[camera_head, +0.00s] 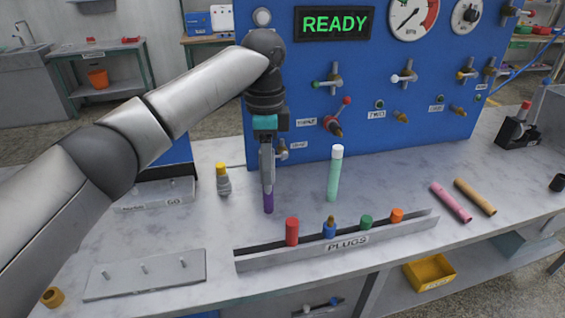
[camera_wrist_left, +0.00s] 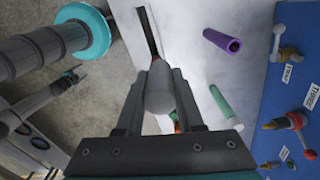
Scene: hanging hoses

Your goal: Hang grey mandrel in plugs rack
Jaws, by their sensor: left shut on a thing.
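My left gripper (camera_head: 267,172) hangs above the bench, pointing down, behind the left part of the plugs rack (camera_head: 352,240). In the left wrist view its fingers are shut on a rounded grey mandrel (camera_wrist_left: 160,88). In the head view the mandrel cannot be told apart from the grey fingers. The plugs rack is a long grey trough with a PLUGS label. It holds a red plug (camera_head: 292,231), a blue plug with a brass tip (camera_head: 329,231), a green plug (camera_head: 366,222) and an orange plug (camera_head: 396,215).
A purple tube (camera_head: 268,203) stands just below my left gripper. A mint-green tube with a white cap (camera_head: 333,175) stands behind the rack. A grey pegged plate (camera_head: 145,274) lies left of the rack. A blue panel (camera_head: 360,120) with valves rises behind.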

